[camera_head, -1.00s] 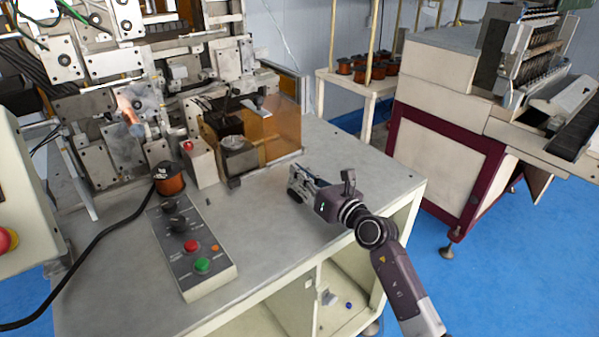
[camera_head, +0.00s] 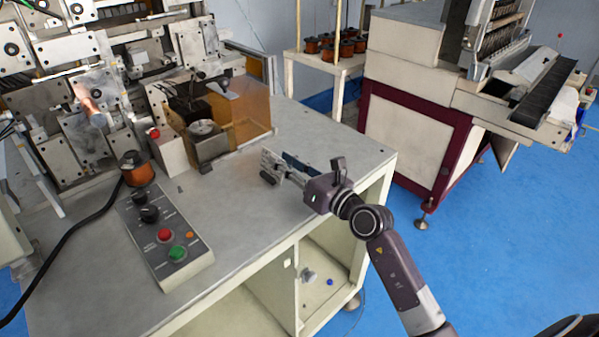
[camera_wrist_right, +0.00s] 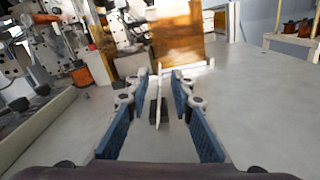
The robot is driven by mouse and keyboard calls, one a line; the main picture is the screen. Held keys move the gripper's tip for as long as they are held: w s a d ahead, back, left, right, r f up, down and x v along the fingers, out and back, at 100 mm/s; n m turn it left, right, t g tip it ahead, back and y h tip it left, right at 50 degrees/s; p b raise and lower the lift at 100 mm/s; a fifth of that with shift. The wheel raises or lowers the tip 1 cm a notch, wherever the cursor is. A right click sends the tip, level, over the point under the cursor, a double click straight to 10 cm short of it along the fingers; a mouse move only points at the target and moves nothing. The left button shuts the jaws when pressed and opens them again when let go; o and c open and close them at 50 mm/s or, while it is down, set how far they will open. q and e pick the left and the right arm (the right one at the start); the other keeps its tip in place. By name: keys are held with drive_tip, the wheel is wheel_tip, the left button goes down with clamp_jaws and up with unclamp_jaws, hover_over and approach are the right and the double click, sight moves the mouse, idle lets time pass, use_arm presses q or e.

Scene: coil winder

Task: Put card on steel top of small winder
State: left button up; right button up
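A thin pale card (camera_wrist_right: 158,88) shows edge-on in the right wrist view. It appears to stand upright in a small dark block (camera_head: 268,179) on the grey tabletop. My right gripper (camera_wrist_right: 159,88) is open, with its blue-padded fingers on either side of the card and a gap on both sides. In the head view the right gripper (camera_head: 284,165) is low over the table, and its fingers partly cover the card. My left gripper is out of view.
A control box (camera_head: 165,235) with knobs and buttons lies on the table (camera_head: 240,205) at left, near a copper spool (camera_head: 137,170). A larger machine stands behind it. The tabletop between gripper and steel top is mostly clear. A shelf with spools (camera_head: 345,45) stands behind.

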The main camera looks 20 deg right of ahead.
drive_tip(key=v, duration=0.5)
drive_tip(key=shift+b, duration=0.3)
drive_tip(key=shift+s+d, duration=0.25)
drive_tip(key=shift+s, duration=0.55)
